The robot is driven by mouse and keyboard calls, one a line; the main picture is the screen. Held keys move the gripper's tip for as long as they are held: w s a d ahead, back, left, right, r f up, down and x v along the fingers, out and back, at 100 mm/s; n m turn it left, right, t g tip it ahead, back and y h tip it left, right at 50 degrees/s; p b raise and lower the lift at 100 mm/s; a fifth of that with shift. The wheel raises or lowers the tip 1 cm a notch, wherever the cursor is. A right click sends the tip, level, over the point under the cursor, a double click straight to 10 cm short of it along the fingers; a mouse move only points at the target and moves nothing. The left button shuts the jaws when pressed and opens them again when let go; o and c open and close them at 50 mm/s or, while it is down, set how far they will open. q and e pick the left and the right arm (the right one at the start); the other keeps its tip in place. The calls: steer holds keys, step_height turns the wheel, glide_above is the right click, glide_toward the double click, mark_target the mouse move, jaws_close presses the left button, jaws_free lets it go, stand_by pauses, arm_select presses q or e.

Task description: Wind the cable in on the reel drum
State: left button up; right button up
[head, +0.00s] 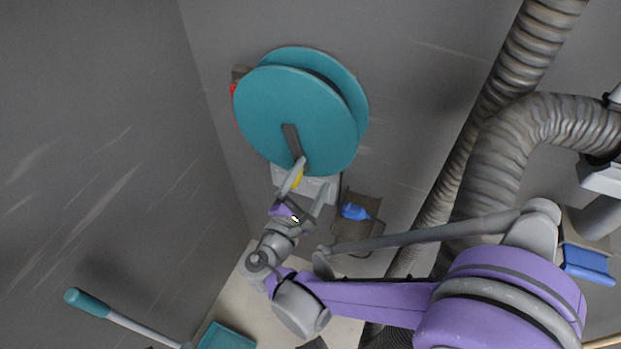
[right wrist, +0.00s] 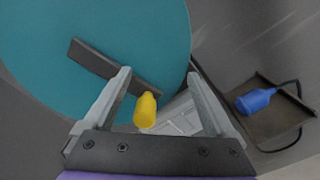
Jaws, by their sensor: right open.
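The teal reel drum (head: 295,115) is mounted on the grey wall, and its front disc fills the upper left of the right wrist view (right wrist: 110,25). A dark crank arm (head: 291,138) lies across the disc, its lower end bearing a yellow handle (right wrist: 146,110). My right gripper (head: 314,174) is open just below the disc. In the right wrist view the handle shows between its two fingers, nearer the left one; no grip is closed on it. A blue plug (head: 354,211) on a dark cable rests on a brown holder right of the drum. My left gripper is out of view.
A light grey bracket (head: 318,188) sits below the drum. Thick ribbed ducts (head: 490,165) run along the right. A long-handled tool with a teal grip (head: 88,302) and a teal pan (head: 226,338) are at lower left. The left wall is bare.

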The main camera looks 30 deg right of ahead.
steer(key=v, duration=1)
stand_by(0.5)
